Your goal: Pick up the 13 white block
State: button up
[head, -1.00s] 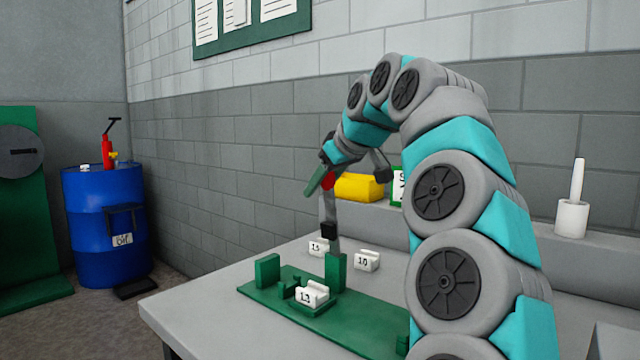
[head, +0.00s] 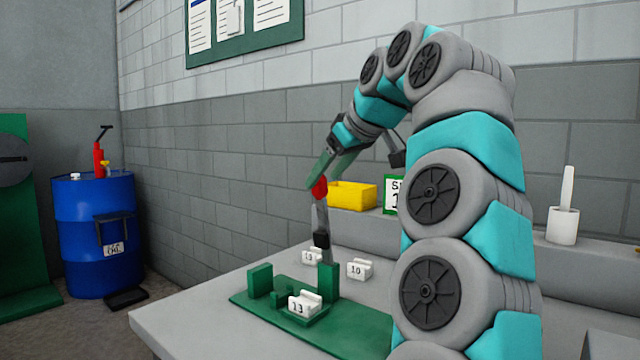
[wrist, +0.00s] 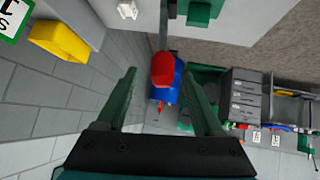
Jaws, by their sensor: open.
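A white block marked 13 (head: 304,305) sits in the green fixture (head: 345,335) on the grey table, beside the foot of an upright lever. My gripper (head: 328,172) is high above the table, open and empty, its green fingers around or close to the lever's red knob (head: 320,187). In the wrist view the red knob (wrist: 163,70) shows between the open fingers, at a depth I cannot judge. A second white block (head: 312,257), its number hard to read, stands behind the fixture. A white block marked 10 (head: 360,268) stands to its right.
A yellow bin (head: 352,195) and a green-framed sign (head: 395,195) stand on the ledge at the back wall. A white pot with a handle (head: 563,222) is at the right. A blue drum (head: 95,235) stands on the floor at the left. The table's front-left corner is clear.

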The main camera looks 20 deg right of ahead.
aim_at(308, 304)
jog(key=k, duration=1)
